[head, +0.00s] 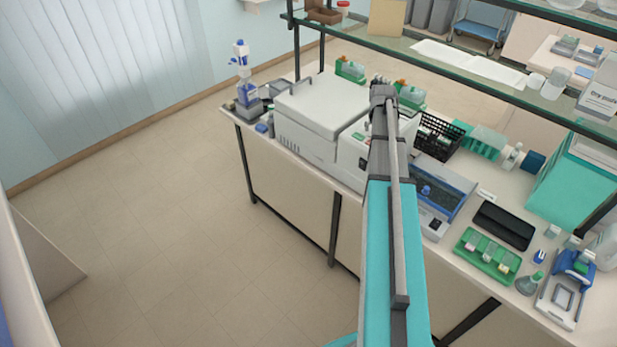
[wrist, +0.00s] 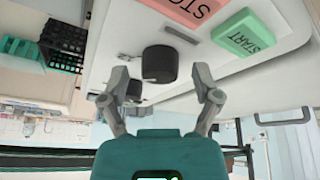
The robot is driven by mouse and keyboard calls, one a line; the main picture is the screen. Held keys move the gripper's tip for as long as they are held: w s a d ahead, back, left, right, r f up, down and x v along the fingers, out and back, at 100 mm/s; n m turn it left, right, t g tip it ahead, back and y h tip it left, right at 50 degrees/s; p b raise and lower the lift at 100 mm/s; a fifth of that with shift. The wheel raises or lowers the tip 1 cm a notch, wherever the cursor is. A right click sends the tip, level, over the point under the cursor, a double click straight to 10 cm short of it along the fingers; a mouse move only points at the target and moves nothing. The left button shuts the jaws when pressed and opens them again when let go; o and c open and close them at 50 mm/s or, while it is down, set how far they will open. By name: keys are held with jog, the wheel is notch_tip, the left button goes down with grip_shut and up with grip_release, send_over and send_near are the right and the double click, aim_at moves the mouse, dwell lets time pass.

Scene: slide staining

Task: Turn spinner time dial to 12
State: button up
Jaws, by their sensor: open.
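The spinner is the white, lidded machine (head: 318,108) on the bench in the head view; my arm crosses in front of its right part. In the wrist view, its white panel (wrist: 115,45) appears upside down. A large black round dial (wrist: 160,64) stands out from it, and a smaller dark knob (wrist: 133,89) lies just below and left. No dial numbers are readable. My gripper (wrist: 161,82) is open, with its fingers on either side of the large dial and visible gaps to it. Contact is not seen. The fingers are hidden in the head view.
A red STOP button (wrist: 190,10) and a green START button (wrist: 243,33) sit close to the dial. A black rack (head: 438,135) and a blue-lidded device (head: 440,190) stand right of my arm. A glass shelf (head: 450,65) runs above the bench.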

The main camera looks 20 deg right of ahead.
jog(key=shift+n+t+y, duration=0.5)
jog(key=shift+n+y, duration=0.4)
jog(key=shift+n, duration=1.5)
jog(key=shift+d+n+y, duration=0.1)
jog(key=shift+n+y, duration=0.4)
jog(key=shift+n, duration=0.75)
jog(key=shift+d+n+y, duration=0.1)
jog(key=shift+n+y, duration=0.4)
jog(key=shift+n, duration=0.75)
jog(key=a+p+v, duration=0.1)
jog(key=p+v, duration=1.2)
jog(key=v, duration=0.1)
jog(key=s+a+f+g+b, duration=0.1)
jog(key=a+f+b, duration=0.4)
jog(key=a, duration=0.5)
jog(key=s+a+f+m+g+b, duration=0.1)
jog(key=a+f+b, duration=0.4)
jog(key=a, duration=0.5)
jog(key=s+a+f+g+b, duration=0.1)
jog(key=a+f+b, duration=0.4)
jog(key=a, duration=0.5)
jog(key=shift+s+a+f+m, duration=0.3)
jog(key=shift+f+m, duration=0.1)
jog(key=shift+f, duration=0.2)
jog(key=shift+f, duration=0.1)
